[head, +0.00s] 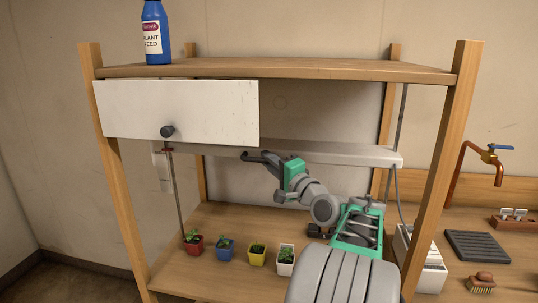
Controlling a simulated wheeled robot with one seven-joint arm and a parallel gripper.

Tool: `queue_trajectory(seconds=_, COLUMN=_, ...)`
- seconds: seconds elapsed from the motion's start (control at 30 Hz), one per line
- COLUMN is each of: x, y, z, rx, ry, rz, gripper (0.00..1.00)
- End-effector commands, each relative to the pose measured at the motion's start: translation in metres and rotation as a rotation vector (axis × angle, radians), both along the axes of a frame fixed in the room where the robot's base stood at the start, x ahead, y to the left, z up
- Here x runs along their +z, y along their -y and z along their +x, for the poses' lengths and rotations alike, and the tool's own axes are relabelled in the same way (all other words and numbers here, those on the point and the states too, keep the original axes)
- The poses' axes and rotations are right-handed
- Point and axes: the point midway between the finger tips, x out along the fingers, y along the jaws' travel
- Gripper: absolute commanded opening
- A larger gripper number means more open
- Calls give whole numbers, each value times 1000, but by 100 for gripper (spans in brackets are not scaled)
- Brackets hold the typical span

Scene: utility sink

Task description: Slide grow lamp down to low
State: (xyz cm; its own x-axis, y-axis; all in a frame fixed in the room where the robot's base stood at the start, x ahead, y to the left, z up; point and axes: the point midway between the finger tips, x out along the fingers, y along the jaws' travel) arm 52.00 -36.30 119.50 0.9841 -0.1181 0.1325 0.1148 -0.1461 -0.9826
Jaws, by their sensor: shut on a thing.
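The grow lamp (345,153) is a long pale bar hanging level between two thin vertical rods inside the wooden shelf unit. It sits below the white panel and well above the seedling pots. My gripper (256,157) reaches in from the lower right and is shut on the lamp at the middle of its front edge. The exact contact is small and partly hidden by the dark fingers. A red mark (165,150) shows near the left rod (175,195), by the lamp's left end.
A white panel (195,110) with a dark knob (167,131) covers the upper left front. Red (193,245), blue (224,251), yellow (257,256) and white (285,263) seedling pots stand below the lamp. A blue bottle (154,35) stands on top. The right post (452,150) is near my arm.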

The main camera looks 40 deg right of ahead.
Motion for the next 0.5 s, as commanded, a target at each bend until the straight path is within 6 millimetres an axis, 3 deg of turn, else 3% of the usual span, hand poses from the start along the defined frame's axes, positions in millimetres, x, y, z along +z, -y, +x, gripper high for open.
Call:
queue_trajectory(seconds=0.03, x=-28, y=0, z=0, rx=1, ry=-3, rz=4, gripper=0)
queue_trajectory(seconds=0.2, x=-71, y=0, z=0, rx=1, ry=-2, rz=3, gripper=0)
queue_trajectory(seconds=0.5, x=-114, y=0, z=0, rx=0, ry=-1, rz=1, gripper=0)
